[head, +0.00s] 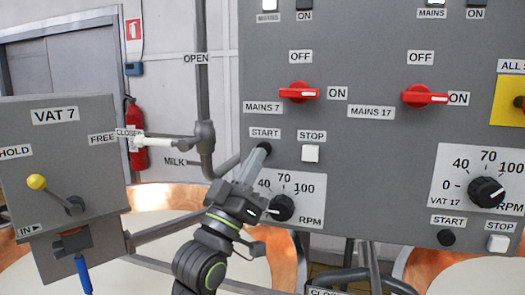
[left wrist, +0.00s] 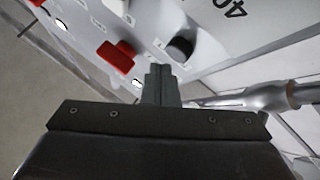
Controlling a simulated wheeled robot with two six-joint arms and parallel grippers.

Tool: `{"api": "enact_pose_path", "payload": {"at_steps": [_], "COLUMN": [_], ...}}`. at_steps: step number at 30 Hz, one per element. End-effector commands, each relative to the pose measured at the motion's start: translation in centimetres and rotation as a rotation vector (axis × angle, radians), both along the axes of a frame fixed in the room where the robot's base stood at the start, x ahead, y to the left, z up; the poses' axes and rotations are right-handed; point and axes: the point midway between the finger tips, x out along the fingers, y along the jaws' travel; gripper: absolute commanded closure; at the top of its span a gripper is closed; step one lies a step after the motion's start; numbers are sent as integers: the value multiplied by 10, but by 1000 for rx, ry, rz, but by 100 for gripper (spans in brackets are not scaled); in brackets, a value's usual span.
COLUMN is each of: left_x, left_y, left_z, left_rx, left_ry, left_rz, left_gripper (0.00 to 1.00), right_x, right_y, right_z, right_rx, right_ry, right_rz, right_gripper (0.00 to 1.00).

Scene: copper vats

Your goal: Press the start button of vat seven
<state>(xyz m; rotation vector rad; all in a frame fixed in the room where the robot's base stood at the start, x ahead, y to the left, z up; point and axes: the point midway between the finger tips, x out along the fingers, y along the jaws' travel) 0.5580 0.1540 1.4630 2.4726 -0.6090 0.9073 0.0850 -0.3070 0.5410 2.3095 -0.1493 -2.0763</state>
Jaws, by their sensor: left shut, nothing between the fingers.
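The black start button (head: 265,147) of vat seven sits under the START label, left of the white stop button (head: 310,153), on the grey panel. My left gripper (head: 262,153) is shut and empty. Its fingertips overlap the lower part of the start button in the head view; I cannot tell whether they touch it. In the left wrist view the closed fingers (left wrist: 160,78) point at the panel, and the start button is not clearly visible there. The red MAINS 7 switch (head: 298,92) above points toward ON. My right gripper is not in view.
The vat seven RPM knob (head: 282,207) is just right of my gripper. A red MAINS 17 switch (head: 425,97) and another start button (head: 446,237) are further right. A pipe with a white-handled valve (head: 170,142) stands left. The VAT 7 box (head: 90,150) is at far left.

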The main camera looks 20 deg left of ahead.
Motion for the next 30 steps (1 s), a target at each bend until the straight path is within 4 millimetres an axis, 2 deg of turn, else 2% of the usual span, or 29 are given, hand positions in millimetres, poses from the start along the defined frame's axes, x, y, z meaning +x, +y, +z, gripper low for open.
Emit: {"api": "enact_pose_path", "payload": {"at_steps": [30], "left_x": [9], "left_y": [0], "left_z": [0], "left_rx": [0], "left_ry": [0], "left_rz": [0], "left_gripper": [100], "right_x": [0], "right_y": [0], "right_z": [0], "right_rx": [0], "right_ry": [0], "right_rz": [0], "right_gripper": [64]}}
